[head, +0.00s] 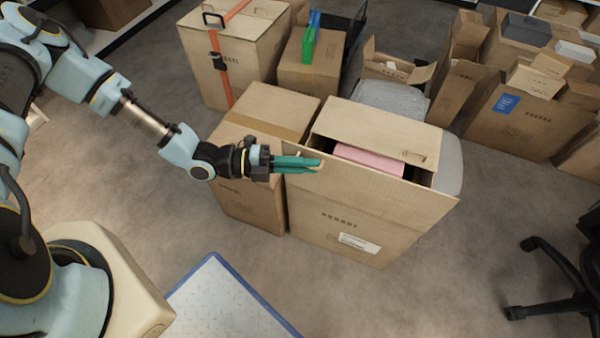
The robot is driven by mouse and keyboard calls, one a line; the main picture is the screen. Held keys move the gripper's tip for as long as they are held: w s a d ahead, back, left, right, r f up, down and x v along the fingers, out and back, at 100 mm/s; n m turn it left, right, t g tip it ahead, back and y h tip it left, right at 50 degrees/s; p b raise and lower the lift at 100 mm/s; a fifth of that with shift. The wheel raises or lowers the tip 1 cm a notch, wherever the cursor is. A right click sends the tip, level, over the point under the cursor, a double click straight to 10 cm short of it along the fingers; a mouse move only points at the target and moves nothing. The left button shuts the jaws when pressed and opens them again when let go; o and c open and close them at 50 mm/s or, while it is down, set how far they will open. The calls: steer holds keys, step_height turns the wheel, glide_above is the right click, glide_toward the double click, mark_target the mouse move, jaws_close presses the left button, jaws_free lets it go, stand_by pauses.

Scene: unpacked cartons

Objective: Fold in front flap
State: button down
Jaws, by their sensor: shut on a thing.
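The open carton (335,228) stands on the floor at the centre of the head view. Its front flap (395,192) stands up, roughly in line with the front wall. Its rear flap (375,130) leans over part of the opening. A pink item (368,160) shows inside. My gripper (318,164) reaches in from the left, its green fingers shut on the front flap's top edge near its left end. The finger behind the flap is partly hidden.
A taped carton (270,108) stands close on the left, under my wrist. A grey chair (392,98) is behind the open carton. More cartons (525,118) stand at the back right.

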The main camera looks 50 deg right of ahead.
steer(key=shift+w+d, duration=0.3)
steer(key=shift+d, duration=0.45)
steer(key=c, duration=0.9)
jaws_free()
steer(key=shift+r, duration=0.1)
steer(key=shift+c, duration=0.2)
steer(key=b+v, duration=0.1)
steer(key=v, duration=0.9)
steer(key=shift+w+a, duration=0.25)
